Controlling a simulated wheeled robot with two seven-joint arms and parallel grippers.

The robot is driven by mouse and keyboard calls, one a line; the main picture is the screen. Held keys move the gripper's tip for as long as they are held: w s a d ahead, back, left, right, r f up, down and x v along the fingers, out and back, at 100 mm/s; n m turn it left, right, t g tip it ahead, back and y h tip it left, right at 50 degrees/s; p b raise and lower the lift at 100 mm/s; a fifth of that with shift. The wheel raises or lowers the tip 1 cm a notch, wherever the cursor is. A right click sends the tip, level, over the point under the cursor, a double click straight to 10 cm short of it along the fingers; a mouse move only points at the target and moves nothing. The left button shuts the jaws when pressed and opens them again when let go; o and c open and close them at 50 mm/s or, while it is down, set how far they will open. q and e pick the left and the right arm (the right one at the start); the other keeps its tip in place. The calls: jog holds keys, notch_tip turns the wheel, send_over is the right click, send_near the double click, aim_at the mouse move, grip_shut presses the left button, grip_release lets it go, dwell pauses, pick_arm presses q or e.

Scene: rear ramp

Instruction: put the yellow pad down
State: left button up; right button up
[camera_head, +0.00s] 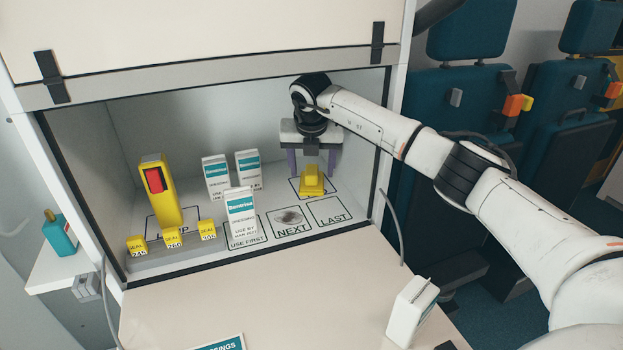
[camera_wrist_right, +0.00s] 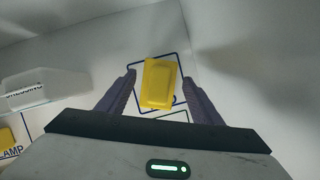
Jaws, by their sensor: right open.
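The yellow pad (camera_head: 312,180) rests on the cabinet floor, inside a dark-outlined box (camera_head: 297,193) at the back right. In the right wrist view the yellow pad (camera_wrist_right: 158,84) lies within the outline, slightly turned, between and beyond the two purple fingers. My right gripper (camera_head: 312,165) is open above and behind the pad, fingers apart on either side and not seen touching it. It also shows in the right wrist view (camera_wrist_right: 160,97). My left gripper is not in view.
White dressing boxes (camera_head: 240,217) stand left of the pad. A yellow lamp (camera_head: 158,192) and several small yellow seal tags (camera_head: 173,238) are farther left. The NEXT (camera_head: 291,232) and LAST (camera_head: 330,217) boxes lie in front. A white box (camera_head: 411,312) stands on the counter (camera_head: 290,300).

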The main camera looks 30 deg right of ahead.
jog(key=shift+s+a+r, duration=0.2)
jog(key=shift+s+r, duration=0.05)
jog(key=shift+r, duration=0.05)
jog(key=s+a, duration=0.2)
jog(key=s, duration=0.1)
jog(key=s+a, duration=0.2)
jog(key=s, duration=0.1)
jog(key=s+a, duration=0.2)
jog(key=s, duration=0.1)
jog(key=shift+s+a, duration=0.25)
jog(key=shift+a, duration=0.1)
